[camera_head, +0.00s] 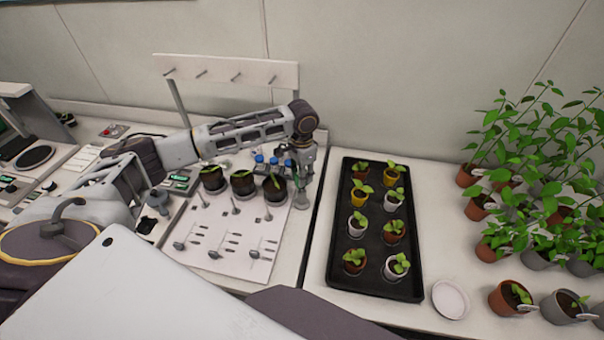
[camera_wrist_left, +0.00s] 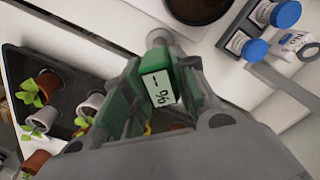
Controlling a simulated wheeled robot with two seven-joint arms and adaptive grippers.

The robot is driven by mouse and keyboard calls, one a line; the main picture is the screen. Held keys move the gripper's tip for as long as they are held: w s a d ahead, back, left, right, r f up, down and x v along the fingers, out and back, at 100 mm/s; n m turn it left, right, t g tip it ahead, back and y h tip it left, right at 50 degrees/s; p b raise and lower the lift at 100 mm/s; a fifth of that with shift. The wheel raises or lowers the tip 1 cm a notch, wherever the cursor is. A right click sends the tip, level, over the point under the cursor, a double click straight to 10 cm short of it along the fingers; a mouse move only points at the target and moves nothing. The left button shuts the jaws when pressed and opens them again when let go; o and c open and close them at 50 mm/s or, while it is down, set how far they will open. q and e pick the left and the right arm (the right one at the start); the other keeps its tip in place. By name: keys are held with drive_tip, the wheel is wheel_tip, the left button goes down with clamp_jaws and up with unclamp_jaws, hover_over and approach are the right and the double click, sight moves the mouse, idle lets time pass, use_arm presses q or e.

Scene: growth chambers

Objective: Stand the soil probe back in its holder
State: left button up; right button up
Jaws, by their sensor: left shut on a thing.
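The soil probe (camera_wrist_left: 158,88) has a green body with a small white display reading "%". My left gripper (camera_wrist_left: 150,105) is shut on it in the left wrist view. In the head view my left gripper (camera_head: 303,165) points down at the right edge of the white work board, with the green probe (camera_head: 302,185) below its fingers. A grey flared piece (camera_head: 301,199), which looks like the holder, stands directly under the probe. I cannot tell whether the probe's tip is inside it; the lower probe is hidden. My right gripper is not in view.
Dark pots with seedlings (camera_head: 242,182) and blue-capped bottles (camera_head: 260,160) stand left of the gripper. A black tray (camera_head: 337,235) of small potted seedlings lies to the right. The white board (camera_head: 205,260) bears small tools and pegs. A peg rack (camera_head: 225,70) stands behind.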

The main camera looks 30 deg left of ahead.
use_arm(q)
drive_tip(key=shift+f, duration=0.3)
idle(0.5)
drive_tip(key=o, duration=1.1)
drive_tip(key=shift+r, duration=6)
drive_tip(key=shift+s+f, duration=0.1)
